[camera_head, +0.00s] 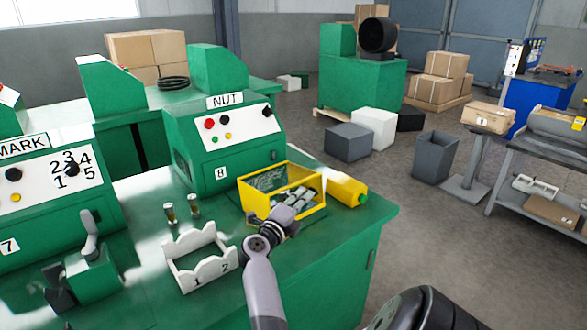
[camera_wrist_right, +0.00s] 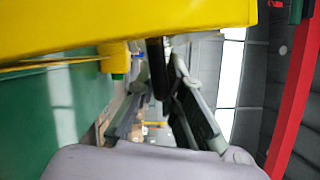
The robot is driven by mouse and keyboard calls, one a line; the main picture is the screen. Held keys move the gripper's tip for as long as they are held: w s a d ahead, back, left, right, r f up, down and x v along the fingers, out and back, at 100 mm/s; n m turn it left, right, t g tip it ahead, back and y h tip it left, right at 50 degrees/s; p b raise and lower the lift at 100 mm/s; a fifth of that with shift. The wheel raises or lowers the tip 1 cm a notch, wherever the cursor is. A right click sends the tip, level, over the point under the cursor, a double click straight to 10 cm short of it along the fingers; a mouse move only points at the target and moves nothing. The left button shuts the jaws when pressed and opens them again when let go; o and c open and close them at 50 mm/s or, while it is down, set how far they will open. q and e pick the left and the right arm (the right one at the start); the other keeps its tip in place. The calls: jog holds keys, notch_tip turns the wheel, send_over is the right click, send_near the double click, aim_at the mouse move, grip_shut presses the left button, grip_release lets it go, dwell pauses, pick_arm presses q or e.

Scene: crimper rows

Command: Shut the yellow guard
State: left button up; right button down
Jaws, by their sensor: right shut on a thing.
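The yellow guard (camera_head: 258,205) is an open, box-like frame at the front right of the green NUT machine (camera_head: 222,150). Its near wall is partly hidden by my right gripper (camera_head: 298,207), which reaches it from the front. In the right wrist view the guard (camera_wrist_right: 120,28) fills the top, and the fingers of my right gripper (camera_wrist_right: 160,85) close just below it around a dark piece at its edge. The exact contact is hard to make out. My left gripper is not in view.
A white rack (camera_head: 202,262) marked 1 and 2 and two small posts (camera_head: 194,207) stand to the left. The bench's right edge is close, with open floor beyond.

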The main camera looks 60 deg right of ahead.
jog(key=f, duration=0.1)
jog(key=s+f, duration=0.1)
jog(key=shift+s+a+f+b, duration=0.2)
jog(key=shift+f+b, duration=0.1)
jog(key=shift+f, duration=0.1)
jog(key=shift+s+f, duration=0.2)
jog(key=shift+f, duration=0.4)
jog(key=shift+f, duration=0.2)
jog(key=c, duration=2.1)
grip_release()
jog(key=shift+s+a, duration=0.1)
jog(key=shift+o, duration=0.7)
jog(key=shift+r, duration=0.1)
jog(key=shift+r, duration=0.1)
